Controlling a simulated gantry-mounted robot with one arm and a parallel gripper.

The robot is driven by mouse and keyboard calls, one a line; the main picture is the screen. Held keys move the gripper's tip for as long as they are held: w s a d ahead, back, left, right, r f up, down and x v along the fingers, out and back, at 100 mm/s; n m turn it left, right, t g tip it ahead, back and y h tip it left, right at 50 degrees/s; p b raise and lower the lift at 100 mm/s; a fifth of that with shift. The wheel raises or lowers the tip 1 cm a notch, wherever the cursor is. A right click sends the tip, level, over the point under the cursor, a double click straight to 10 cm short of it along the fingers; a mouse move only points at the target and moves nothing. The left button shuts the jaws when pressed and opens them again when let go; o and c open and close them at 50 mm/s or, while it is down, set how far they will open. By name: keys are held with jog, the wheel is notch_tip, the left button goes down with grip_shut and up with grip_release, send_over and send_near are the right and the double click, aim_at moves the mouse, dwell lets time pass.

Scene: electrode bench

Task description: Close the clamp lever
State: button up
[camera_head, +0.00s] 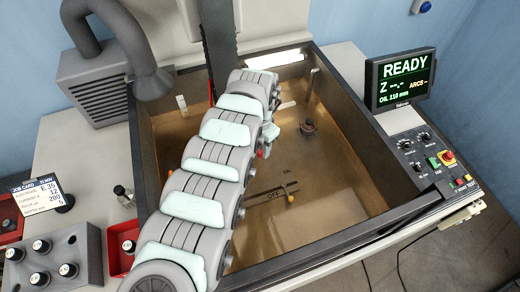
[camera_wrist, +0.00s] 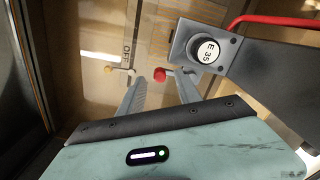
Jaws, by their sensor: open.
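In the wrist view, a lever's red ball knob (camera_wrist: 160,74) shows between the two fingertips of my gripper (camera_wrist: 159,82). My gripper is open, with a finger on either side of the knob in the picture. I cannot tell whether either finger touches it. The knob is beside a grey square chuck (camera_wrist: 178,50), which holds a round electrode marked E 35 (camera_wrist: 207,50). The lever's shaft is mostly hidden.
The work tank (camera_head: 350,225) lies below with dark raised walls. A yellow-knobbed valve handle (camera_wrist: 110,69) is by the OFF mark. A red hose (camera_wrist: 270,20) runs close to the chuck. An electrode rack (camera_head: 55,262) stands at left, a READY screen (camera_head: 402,78) at right.

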aim_at(260, 153)
notch_tip(260, 153, up, 9)
jog(key=b, duration=0.1)
jog(key=shift+f, duration=0.15)
jog(key=shift+s, duration=0.15)
dwell(0.4)
